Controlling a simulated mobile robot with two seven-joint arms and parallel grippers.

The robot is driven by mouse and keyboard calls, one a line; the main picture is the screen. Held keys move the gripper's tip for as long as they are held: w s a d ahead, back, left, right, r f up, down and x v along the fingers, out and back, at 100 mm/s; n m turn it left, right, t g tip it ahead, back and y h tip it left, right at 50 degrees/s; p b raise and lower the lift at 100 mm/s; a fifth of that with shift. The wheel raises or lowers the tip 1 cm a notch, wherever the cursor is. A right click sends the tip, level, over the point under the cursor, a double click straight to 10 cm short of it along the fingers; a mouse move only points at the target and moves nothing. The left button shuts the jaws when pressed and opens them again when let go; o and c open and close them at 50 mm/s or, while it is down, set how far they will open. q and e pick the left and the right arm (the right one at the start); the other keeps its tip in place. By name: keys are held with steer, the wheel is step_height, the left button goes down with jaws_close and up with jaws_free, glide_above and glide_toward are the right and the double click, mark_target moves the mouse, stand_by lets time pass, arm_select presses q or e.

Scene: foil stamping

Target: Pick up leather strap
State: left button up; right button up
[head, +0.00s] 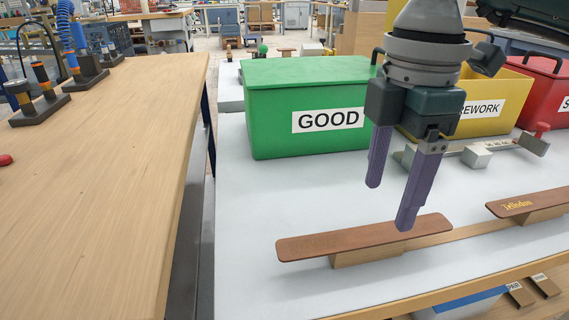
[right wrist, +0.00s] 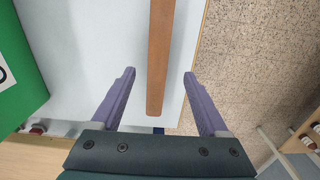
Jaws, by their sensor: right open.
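A brown leather strap (head: 330,241) lies flat on a wooden support on the white table, its ends overhanging. Faint marking may show on its left part. My right gripper (head: 390,208) is open and empty, fingers pointing down at the strap; its nearer finger covers a little of the strap's far edge. In the right wrist view the strap (right wrist: 160,50) runs lengthwise between the two spread purple fingers (right wrist: 160,73), apart from both. A second brown strap (head: 530,205) with gold lettering lies on another support at the right. My left gripper is not in view.
Behind the gripper stand a green GOOD bin (head: 270,118), a yellow REWORK bin (head: 510,88) and a red bin (head: 555,90). A metal gauge (head: 477,156) lies before the yellow one. A wooden bench (head: 120,150) is at left. White table space left of the strap is clear.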

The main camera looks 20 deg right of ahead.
mark_target(370, 235)
steer(key=f, duration=0.5)
steer(key=shift+w+a+f+b, duration=0.2)
steer(key=shift+w+a+b, duration=0.05)
steer(key=shift+a+b, duration=0.15)
steer(key=shift+c, duration=0.2)
jaws_close()
